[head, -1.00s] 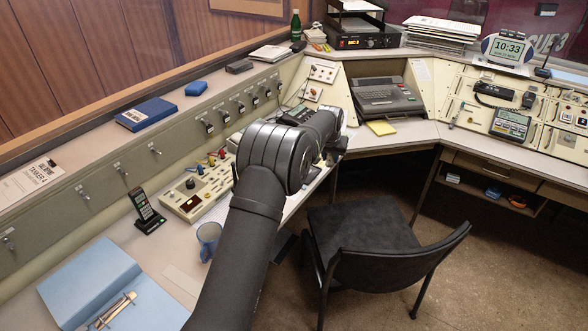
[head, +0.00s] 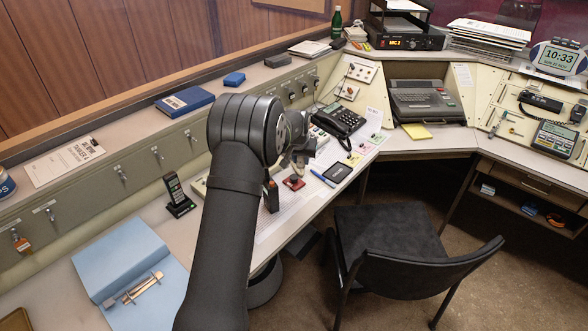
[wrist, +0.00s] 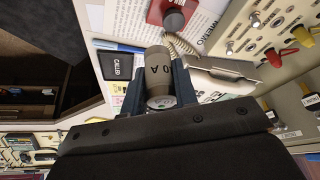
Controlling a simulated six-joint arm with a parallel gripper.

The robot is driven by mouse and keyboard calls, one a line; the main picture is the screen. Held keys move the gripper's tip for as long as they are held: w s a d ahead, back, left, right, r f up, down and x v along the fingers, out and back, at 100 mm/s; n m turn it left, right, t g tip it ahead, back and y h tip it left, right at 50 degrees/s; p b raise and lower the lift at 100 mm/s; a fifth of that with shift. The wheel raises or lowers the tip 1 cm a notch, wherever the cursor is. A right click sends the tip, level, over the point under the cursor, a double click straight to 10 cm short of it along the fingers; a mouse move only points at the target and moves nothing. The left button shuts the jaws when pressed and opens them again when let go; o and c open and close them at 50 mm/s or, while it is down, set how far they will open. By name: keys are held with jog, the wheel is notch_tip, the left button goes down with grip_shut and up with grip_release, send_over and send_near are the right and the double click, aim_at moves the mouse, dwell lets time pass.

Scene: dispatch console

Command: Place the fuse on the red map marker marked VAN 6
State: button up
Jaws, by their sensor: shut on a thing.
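The fuse (wrist: 158,75) is a grey-beige cylinder with a metal end and a printed "A" rating, seen in the wrist view. My gripper (wrist: 156,84) is shut on it, with one dark finger on each side. A red marker (wrist: 174,20) with a rounded knob lies beyond the fuse in the wrist view, apart from it in the picture. It seems to be the small red piece (head: 293,183) on the desk in the head view. No VAN 6 lettering is readable. In the head view my arm hides most of the gripper, and the fuse cannot be made out.
A dark tablet (head: 338,172) and a blue pen (head: 322,178) lie right of the red piece. A desk phone (head: 340,119) stands behind. A handset (head: 177,194) and blue binder (head: 118,259) are left. A chair (head: 385,240) stands before the desk.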

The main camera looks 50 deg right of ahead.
jog(key=w+f, duration=0.2)
jog(key=w, duration=0.1)
jog(key=shift+f, duration=1.9)
jog(key=shift+f, duration=0.1)
jog(key=o, duration=1)
jog(key=shift+f, duration=0.1)
jog(key=shift+r, duration=0.45)
jog(key=v, duration=1.1)
jog(key=shift+a+r, duration=0.2)
jog(key=shift+a, duration=0.05)
